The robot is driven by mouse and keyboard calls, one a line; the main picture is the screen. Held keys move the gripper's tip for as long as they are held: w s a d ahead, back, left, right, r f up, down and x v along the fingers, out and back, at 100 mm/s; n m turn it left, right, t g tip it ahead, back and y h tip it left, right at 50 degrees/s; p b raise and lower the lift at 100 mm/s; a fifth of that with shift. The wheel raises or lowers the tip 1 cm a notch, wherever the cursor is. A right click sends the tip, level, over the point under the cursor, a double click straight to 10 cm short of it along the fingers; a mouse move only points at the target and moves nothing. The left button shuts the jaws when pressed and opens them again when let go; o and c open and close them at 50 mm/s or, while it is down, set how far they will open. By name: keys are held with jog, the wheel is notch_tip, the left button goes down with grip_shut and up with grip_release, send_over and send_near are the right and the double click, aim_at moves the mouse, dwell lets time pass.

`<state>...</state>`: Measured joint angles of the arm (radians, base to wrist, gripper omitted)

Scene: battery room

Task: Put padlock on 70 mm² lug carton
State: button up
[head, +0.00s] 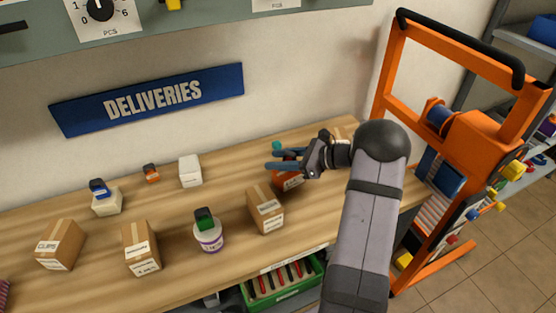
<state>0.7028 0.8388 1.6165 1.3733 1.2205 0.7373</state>
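My gripper (271,160) is over the right part of the wooden bench, its two blue fingers apart with nothing visible between them. An orange-red box (289,183) stands just below it, partly covered by the fingers. A small teal object (277,146) shows just behind the upper finger. I cannot tell for sure which small object is the padlock; a small orange and dark object (151,173) lies at the back of the bench. Brown cartons stand at front left (60,245), front middle (141,250) and near the centre (265,210). Their labels are too small to read surely.
A white tub (209,240) carries a dark green object (204,219). A pale box (107,204) carries a blue object (98,188). A white box (190,170) stands behind. A green tray (285,292) is below the front edge; an orange frame (390,70) stands right.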

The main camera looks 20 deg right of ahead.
jog(key=b+v, duration=0.3)
jog(key=v, duration=0.9)
jog(key=s+a+r+n+g+h+p, duration=0.2)
jog(key=s+a+n+g+p, duration=0.5)
jog(key=s+a, duration=0.3)
jog(key=s+a+f+n+g+h+b, duration=0.1)
jog(key=s+a+f+n+h, duration=0.2)
jog(key=n, duration=0.7)
jog(key=s+a+f+n+g+h+b, duration=0.1)
jog(key=s+a+f+n+h, duration=0.3)
jog(key=s+a+n, duration=0.4)
jog(key=shift+s+a+f+n+g+h+b, duration=0.25)
jog(key=shift+s+n+g+h+b, duration=0.15)
jog(key=shift+n, duration=0.7)
